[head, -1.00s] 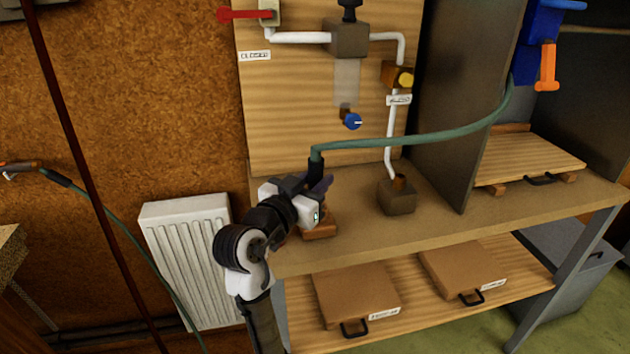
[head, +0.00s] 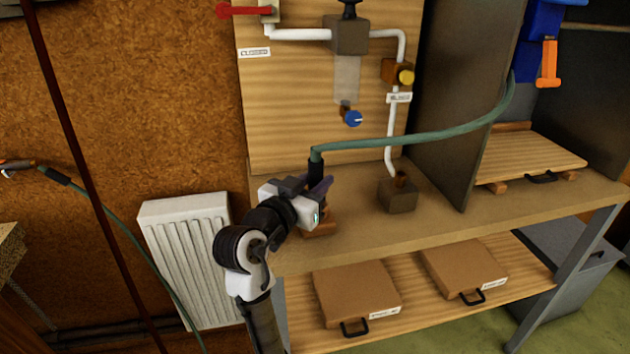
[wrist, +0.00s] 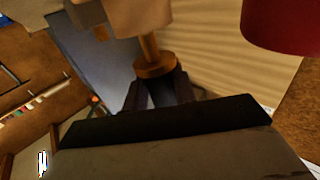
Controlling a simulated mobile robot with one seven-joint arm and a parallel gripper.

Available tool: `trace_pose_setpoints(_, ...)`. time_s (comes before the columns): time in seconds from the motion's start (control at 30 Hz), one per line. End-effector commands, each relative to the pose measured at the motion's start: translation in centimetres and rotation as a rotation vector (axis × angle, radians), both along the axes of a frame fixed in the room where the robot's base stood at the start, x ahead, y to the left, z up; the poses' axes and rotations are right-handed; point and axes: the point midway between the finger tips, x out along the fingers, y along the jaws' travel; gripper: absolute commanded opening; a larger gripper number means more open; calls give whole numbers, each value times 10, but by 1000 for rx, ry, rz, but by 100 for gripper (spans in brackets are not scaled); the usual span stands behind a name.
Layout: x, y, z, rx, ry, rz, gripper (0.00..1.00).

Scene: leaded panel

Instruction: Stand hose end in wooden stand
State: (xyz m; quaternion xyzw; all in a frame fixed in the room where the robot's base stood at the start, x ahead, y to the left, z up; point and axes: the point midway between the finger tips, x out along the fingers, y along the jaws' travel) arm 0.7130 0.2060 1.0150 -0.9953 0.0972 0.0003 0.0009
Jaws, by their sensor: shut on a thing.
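The green hose (head: 420,138) runs from the blue unit at right across to a black upright hose end (head: 315,170). My gripper (head: 319,187) is shut on the black hose end just above the wooden stand. The small reddish-brown wooden stand (head: 320,230) sits near the left front edge of the bench, partly hidden behind my gripper. The lower tip of the hose end is hidden, so I cannot tell whether it is in the stand. In the wrist view, my dark fingers (wrist: 158,92) show close to an orange-brown round piece (wrist: 155,66).
A brown block (head: 398,196) with a white pipe stands on the bench (head: 440,225) to the right. The pipe board with a blue knob (head: 353,119) rises behind. A grey divider (head: 455,120) is further right. A white radiator (head: 185,250) is at left.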

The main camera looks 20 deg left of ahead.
Motion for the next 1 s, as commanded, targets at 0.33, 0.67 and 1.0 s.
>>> trace_pose_setpoints(0.33, 0, 0, -10, 0, -1, 0, 0)
trace_pose_setpoints(0.67, 0, 0, -16, 0, -1, 0, 31)
trace_pose_setpoints(1.0, 0, 0, -16, -1, 1, 0, 52)
